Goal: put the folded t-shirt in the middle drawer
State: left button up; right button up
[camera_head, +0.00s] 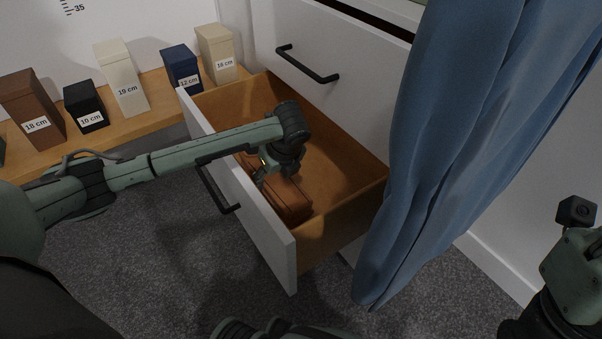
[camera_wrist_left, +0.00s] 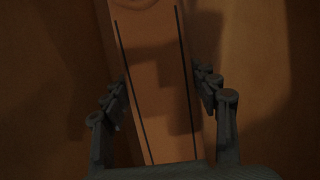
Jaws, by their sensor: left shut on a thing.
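A brown-orange folded thing, which I take to be the folded t-shirt (camera_head: 291,202), is down inside an open wooden drawer (camera_head: 345,172) with a white front and black handle. It looks like a long block with dark lines along it. My left gripper (camera_head: 272,178) reaches over the drawer front and is shut on it. In the left wrist view the t-shirt (camera_wrist_left: 160,110) runs between the two fingers of my left gripper (camera_wrist_left: 162,84). Whether its underside touches the drawer floor is hidden. My right arm shows at the right edge; its fingers are not visible.
A closed white drawer with a black handle (camera_head: 307,64) is above the open one. A blue curtain (camera_head: 440,130) hangs close by the drawer's right side. Several labelled boxes stand on a wooden shelf (camera_head: 150,98) at the left. Grey carpet (camera_head: 150,245) is clear in front.

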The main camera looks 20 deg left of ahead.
aim_at(298, 176)
pick_arm(q)
jog(key=w, duration=0.1)
jog(key=w+d, duration=0.1)
jog(key=w, duration=0.1)
jog(key=w+d+f+b, duration=0.1)
jog(key=shift+w+d, duration=0.15)
jog(key=shift+d, duration=0.1)
jog(key=w+d, duration=0.1)
jog(key=w+f+b, duration=0.1)
jog(key=shift+w+d, duration=0.35)
jog(key=shift+f, duration=0.15)
jog(key=o, duration=1.3)
jog(key=shift+c, duration=0.2)
jog(key=p+v, duration=0.2)
jog(key=v, duration=0.5)
jog(key=shift+r, duration=0.25)
jog(key=shift+s, duration=0.1)
